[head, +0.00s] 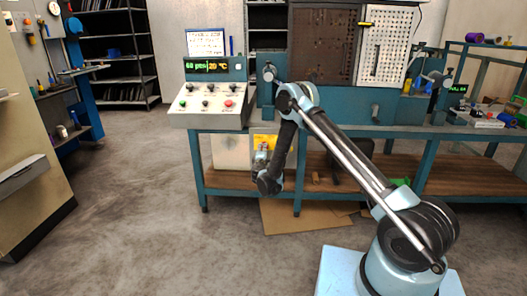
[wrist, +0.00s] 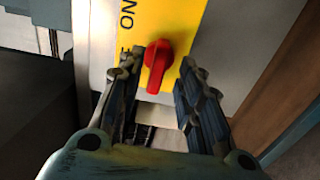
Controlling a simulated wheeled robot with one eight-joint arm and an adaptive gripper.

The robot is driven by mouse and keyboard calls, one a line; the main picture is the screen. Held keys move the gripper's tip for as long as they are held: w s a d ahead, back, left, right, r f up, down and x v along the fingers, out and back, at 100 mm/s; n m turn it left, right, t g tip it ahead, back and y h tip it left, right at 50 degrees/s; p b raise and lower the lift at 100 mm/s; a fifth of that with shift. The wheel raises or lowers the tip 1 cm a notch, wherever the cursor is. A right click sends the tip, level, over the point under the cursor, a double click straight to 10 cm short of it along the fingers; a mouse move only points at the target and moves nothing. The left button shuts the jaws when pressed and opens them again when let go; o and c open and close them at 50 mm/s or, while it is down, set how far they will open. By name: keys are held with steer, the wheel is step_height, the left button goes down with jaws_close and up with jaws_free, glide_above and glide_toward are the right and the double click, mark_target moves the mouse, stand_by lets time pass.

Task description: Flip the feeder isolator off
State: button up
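The feeder isolator shows in the wrist view as a yellow plate (wrist: 172,18) with a red rotary handle (wrist: 157,60). Dark letters reading "ON" run sideways at the plate's left; further lettering is partly hidden by a finger. The handle's long side runs roughly up and down in the picture. My gripper (wrist: 162,72) is open, with one finger on each side of the handle; I cannot tell whether either touches it. In the head view the yellow plate (head: 264,140) shows under the bench, with my gripper (head: 261,157) in front of its lower part.
The isolator sits below the teal workbench (head: 222,142), near a pale panel (head: 231,152). A control console (head: 208,104) with buttons and a display stands above. A wooden shelf (head: 226,180) runs below, and brown cardboard (head: 290,218) lies on the floor. The floor at left is clear.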

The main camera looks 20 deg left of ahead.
steer(key=shift+v, duration=1.85)
